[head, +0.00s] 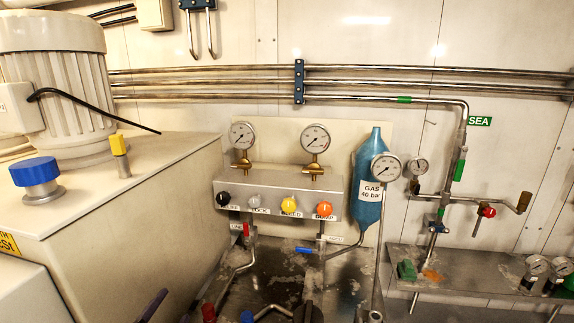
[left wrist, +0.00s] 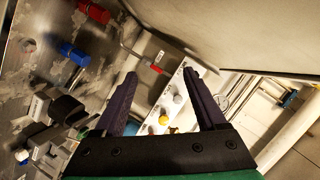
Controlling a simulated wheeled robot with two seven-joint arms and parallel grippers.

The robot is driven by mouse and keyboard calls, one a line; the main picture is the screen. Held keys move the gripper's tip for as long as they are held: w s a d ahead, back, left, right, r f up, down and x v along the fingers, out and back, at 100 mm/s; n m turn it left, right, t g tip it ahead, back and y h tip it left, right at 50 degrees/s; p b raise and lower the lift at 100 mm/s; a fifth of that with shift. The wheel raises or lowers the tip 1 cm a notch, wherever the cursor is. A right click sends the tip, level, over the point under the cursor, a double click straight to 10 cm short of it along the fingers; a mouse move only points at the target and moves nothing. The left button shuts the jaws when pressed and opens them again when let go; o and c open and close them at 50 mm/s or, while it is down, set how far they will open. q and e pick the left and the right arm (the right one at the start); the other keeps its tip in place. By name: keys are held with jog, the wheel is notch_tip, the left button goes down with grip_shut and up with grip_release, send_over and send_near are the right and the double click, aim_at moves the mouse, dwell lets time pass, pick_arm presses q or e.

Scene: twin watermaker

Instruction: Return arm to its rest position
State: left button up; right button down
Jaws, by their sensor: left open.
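My left gripper (head: 169,304) shows only by its dark purple fingertips at the bottom edge of the head view, in front of the beige cabinet's side. In the left wrist view the left gripper (left wrist: 159,73) has its two fingers spread wide, with nothing between them. Beyond the fingers, and apart from them, is the knob panel with a yellow knob (left wrist: 163,120) and a grey knob. The rest of my left arm is hidden below the head view. My right gripper shows in neither view.
The beige cabinet (head: 150,190) with a blue cap (head: 35,172) stands at left. The knob panel (head: 270,190), blue gas bottle (head: 369,180) and gauges are on the back wall. Below is a metal top with red (left wrist: 97,12) and blue (left wrist: 75,54) valve handles.

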pick_arm(q)
jog(key=s+f+n+g+h, duration=0.1)
jog(key=s+f+n+g, duration=0.3)
jog(key=s+f+g, duration=0.45)
jog(key=s+f+n+g+h, duration=0.1)
jog(key=s+f+n+g, duration=0.35)
jog(key=f, duration=0.65)
jog(key=s+f, duration=0.3)
jog(key=f, duration=1.9)
jog(key=s+a+f, duration=0.1)
jog(key=s+f, duration=0.6)
jog(key=s, duration=0.1)
jog(key=s+a+f, duration=0.2)
jog(key=s+f, duration=0.6)
jog(key=s, duration=0.1)
jog(key=shift+s+a+g+y, duration=0.25)
jog(key=shift+a+g+y, duration=0.05)
jog(key=shift+y, duration=0.1)
